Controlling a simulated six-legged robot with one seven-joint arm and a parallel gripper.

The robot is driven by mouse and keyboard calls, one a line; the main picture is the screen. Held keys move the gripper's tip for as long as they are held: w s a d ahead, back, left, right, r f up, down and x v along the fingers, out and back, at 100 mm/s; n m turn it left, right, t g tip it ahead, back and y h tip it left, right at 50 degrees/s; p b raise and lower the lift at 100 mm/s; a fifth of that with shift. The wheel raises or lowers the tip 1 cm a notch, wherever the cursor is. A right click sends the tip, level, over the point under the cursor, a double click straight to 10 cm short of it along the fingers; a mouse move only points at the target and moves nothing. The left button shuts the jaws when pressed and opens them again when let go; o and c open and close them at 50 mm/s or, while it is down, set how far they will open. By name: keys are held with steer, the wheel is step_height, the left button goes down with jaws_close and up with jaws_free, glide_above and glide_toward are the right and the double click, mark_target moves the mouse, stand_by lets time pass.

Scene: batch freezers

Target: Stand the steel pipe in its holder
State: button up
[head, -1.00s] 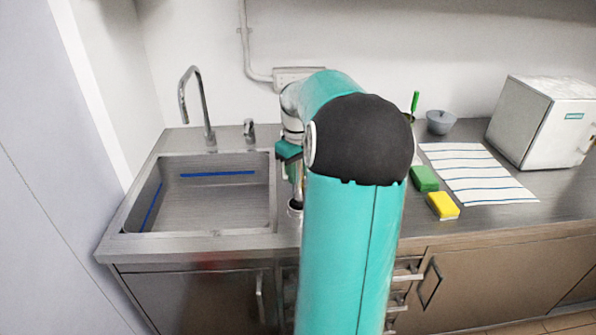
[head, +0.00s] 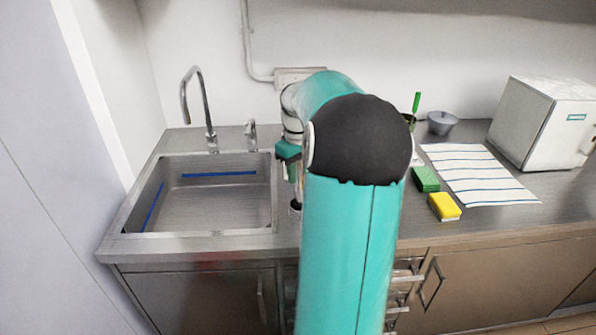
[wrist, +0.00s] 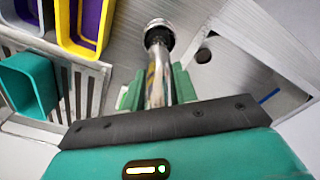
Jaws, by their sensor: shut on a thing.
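In the wrist view the steel pipe (wrist: 156,80) is a shiny tube between the green fingers of my gripper (wrist: 157,88), which are shut on it. The pipe points away from the wrist, and its far end meets a round steel cup-like piece (wrist: 159,32), which looks like the holder. I cannot tell how deep the pipe sits in it. In the head view my gripper (head: 290,152) is mostly hidden behind my arm, above the counter by the sink's right edge. A small round dark-mouthed piece (head: 295,208) shows just below it.
The sink (head: 205,205) with its tap (head: 207,110) lies to the left. To the right are a green sponge (head: 426,179), a yellow sponge (head: 444,207), a striped cloth (head: 480,175), a grey bowl (head: 442,122) and a white box (head: 540,120). The wrist view shows a teal bin (wrist: 28,85).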

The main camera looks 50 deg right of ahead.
mark_target(297, 180)
steer(key=shift+s+a+f+y, duration=0.1)
steer(key=shift+s+a+y, duration=0.05)
steer(key=shift+s+y, duration=0.15)
stand_by(0.5)
steer(key=shift+w, duration=0.45)
stand_by(0.6)
steer(key=shift+f, duration=1.05)
stand_by(0.6)
steer(key=shift+r, duration=0.15)
steer(key=shift+r, duration=0.75)
steer(key=shift+f, duration=0.1)
stand_by(0.8)
steer(key=shift+s+f, duration=0.1)
steer(key=shift+f, duration=1.15)
